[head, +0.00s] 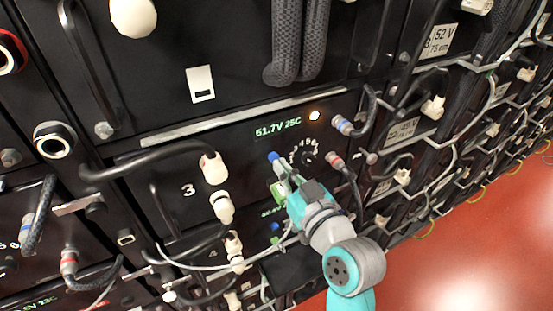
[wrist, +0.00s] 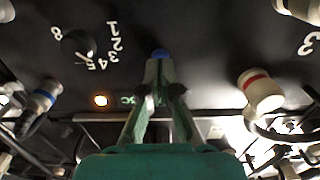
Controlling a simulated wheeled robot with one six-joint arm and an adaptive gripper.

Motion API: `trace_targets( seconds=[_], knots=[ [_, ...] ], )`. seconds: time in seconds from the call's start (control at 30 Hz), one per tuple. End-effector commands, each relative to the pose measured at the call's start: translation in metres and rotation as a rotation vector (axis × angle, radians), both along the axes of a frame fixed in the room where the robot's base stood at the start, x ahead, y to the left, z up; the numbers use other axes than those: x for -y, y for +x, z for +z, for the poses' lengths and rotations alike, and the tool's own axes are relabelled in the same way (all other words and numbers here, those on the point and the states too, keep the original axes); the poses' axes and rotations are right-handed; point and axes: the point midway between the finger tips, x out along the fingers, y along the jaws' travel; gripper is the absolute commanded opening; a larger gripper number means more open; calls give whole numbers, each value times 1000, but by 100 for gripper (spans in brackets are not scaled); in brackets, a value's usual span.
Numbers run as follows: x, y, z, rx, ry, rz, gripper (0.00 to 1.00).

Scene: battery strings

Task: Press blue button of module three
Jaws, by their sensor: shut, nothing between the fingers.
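Module three is a black panel marked with a white 3 (head: 188,190), with a green display (head: 278,128) reading 51.7V 25C. Its blue button (head: 273,156) sits below the display, left of a numbered dial (head: 304,152). In the wrist view the blue button (wrist: 160,54) shows just beyond my fingertips. My gripper (head: 278,167) is shut and empty, its tips right at the button. It also shows in the wrist view (wrist: 158,66), pointing at the button. I cannot tell whether the tips touch it. The fingers partly cover the display in the wrist view.
A lit orange lamp (head: 315,115) and a blue-ringed connector (head: 342,124) sit right of the display. A red-ringed connector (head: 334,161) with a black cable is close to my gripper's right. A white connector (head: 214,167) is at left. Another blue button (head: 275,227) is below.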

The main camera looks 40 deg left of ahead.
Motion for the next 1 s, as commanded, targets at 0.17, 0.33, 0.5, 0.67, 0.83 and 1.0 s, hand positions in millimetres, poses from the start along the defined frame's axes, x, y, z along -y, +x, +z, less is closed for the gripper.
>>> trace_targets(
  seconds=[0.17, 0.33, 0.5, 0.67, 0.83, 1.0],
  knots=[
    [-3, 1, 0, 0, 0, 1, 0],
    [-6, 2, 0, 0, 0, 1, 0],
    [-9, 3, 0, 0, 0, 1, 0],
    [-11, 4, 0, 0, 0, 1, 0],
    [-14, 5, 0, 0, 0, 1, 0],
    [-16, 7, 0, 0, 0, 0, 0]
  ],
)
